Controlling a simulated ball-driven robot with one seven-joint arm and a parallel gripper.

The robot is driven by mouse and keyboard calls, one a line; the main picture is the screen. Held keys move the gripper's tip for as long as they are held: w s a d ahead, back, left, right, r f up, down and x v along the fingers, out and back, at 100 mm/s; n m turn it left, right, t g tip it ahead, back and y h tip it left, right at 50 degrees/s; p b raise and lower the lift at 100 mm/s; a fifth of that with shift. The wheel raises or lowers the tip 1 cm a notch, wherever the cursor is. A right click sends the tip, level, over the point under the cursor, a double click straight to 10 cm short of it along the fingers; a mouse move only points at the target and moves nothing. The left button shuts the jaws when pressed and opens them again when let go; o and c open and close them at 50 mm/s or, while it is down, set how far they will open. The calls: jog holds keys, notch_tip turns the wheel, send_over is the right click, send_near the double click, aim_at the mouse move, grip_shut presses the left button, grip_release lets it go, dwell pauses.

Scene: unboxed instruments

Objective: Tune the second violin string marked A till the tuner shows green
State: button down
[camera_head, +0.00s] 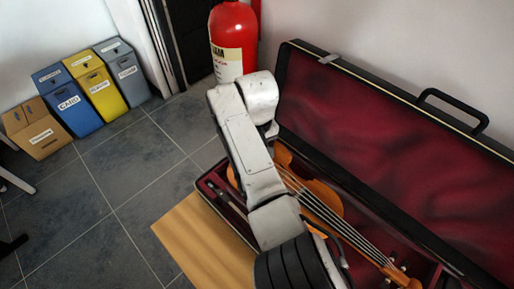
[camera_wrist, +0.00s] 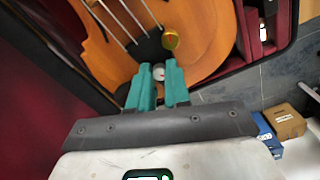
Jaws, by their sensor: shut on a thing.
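The orange-brown violin (camera_head: 322,198) lies in the open case, its strings running toward the lower right in the head view. In the wrist view the violin body (camera_wrist: 214,35) fills the top, with strings and a black tailpiece (camera_wrist: 150,46) at its end. My gripper's teal fingers (camera_wrist: 158,72) are at this end, shut on a small pale grey knob, largely hidden between them. A round brass-coloured piece (camera_wrist: 171,39) sits just beyond the right fingertip. In the head view my arm hides the gripper and part of the violin. No string letter or tuner display is readable.
The case's red-lined lid (camera_head: 400,150) stands open behind the violin. The case rests on a wooden surface (camera_head: 190,240). A red fire extinguisher (camera_head: 233,35) stands behind my arm. Several bins, including a blue one (camera_head: 68,102), stand at left; the tiled floor between is clear.

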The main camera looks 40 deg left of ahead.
jog(key=m, duration=0.3)
jog(key=shift+m+p, duration=0.3)
jog(key=shift+m, duration=0.2)
jog(key=c, duration=1.1)
grip_release()
notch_tip(320, 180, up, 11)
jog(key=shift+f, duration=0.1)
